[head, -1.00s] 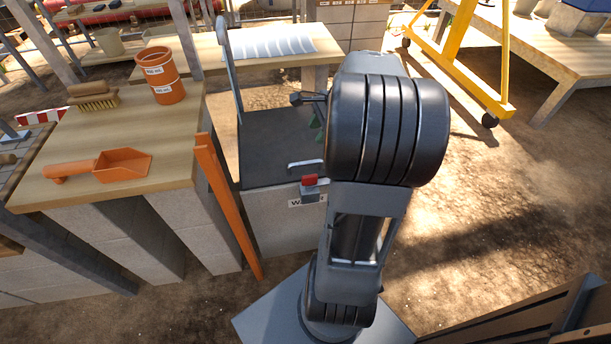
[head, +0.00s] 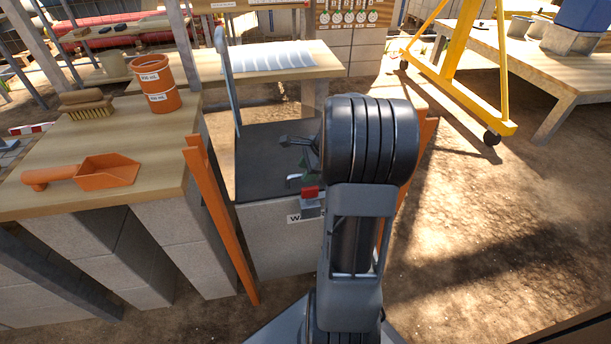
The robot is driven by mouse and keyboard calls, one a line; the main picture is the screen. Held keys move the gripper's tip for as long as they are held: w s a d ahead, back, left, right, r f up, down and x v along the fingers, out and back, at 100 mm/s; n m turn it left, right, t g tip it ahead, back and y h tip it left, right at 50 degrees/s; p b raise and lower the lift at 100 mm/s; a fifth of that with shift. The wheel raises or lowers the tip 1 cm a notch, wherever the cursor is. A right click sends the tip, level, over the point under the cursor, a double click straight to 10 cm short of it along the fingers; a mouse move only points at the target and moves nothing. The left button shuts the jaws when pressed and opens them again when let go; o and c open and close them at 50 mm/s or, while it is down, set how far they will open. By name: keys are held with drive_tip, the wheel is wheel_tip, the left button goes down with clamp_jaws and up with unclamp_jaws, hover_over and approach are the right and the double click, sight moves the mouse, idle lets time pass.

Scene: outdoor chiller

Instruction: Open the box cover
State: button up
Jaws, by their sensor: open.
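The box (head: 275,240) is a pale grey block with a dark flat cover (head: 262,160) on top, lying level. A red and grey latch (head: 311,196) sits at its front edge, above a partly hidden white label. My gripper (head: 296,165) is open, low over the right front part of the cover, close to the small handle there. My arm hides much of the gripper and the cover's right side. I cannot tell whether the fingers touch the handle.
A wooden bench (head: 150,150) at left holds an orange scoop (head: 100,172), a brush (head: 87,103) and an orange pot (head: 155,85). An orange post (head: 218,215) stands left of the box. A yellow frame (head: 455,60) stands back right. Open dirt ground lies at right.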

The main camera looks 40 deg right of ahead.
drive_tip(key=shift+w+a+f, duration=0.15)
drive_tip(key=shift+w+f, duration=0.05)
drive_tip(key=shift+f, duration=0.25)
clamp_jaws()
idle(0.4)
